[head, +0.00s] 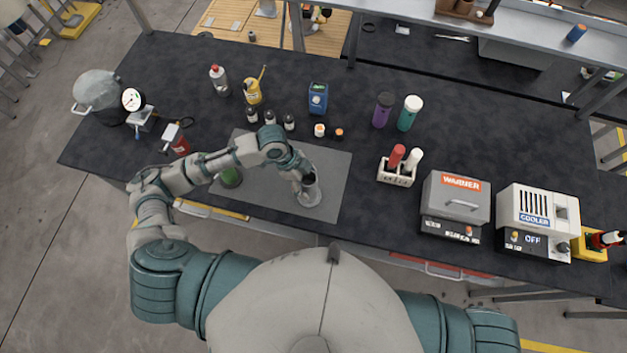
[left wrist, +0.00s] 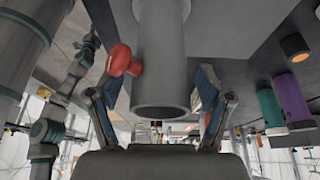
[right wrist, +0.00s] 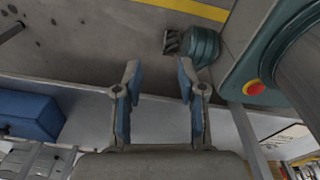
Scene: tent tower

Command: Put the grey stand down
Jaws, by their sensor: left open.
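The grey stand (head: 311,190) is a hollow grey tube on a round base. It is upright on the grey mat (head: 333,170), near the bench's front edge. In the left wrist view its open tube end (left wrist: 160,70) shows large between the fingers. My left gripper (head: 301,178) is at the stand, fingers spread on both sides of the tube with gaps visible. My right gripper (right wrist: 158,85) is open and empty in the right wrist view, with nothing between its fingers; it is out of the head view.
A green item (head: 230,178) is partly hidden under my left arm. Small bottles (head: 270,117) and an orange-topped jar (head: 338,134) stand behind the mat. A white rack (head: 397,178), the warmer (head: 456,200) and the cooler (head: 537,215) are to the right. The mat's right part is bare.

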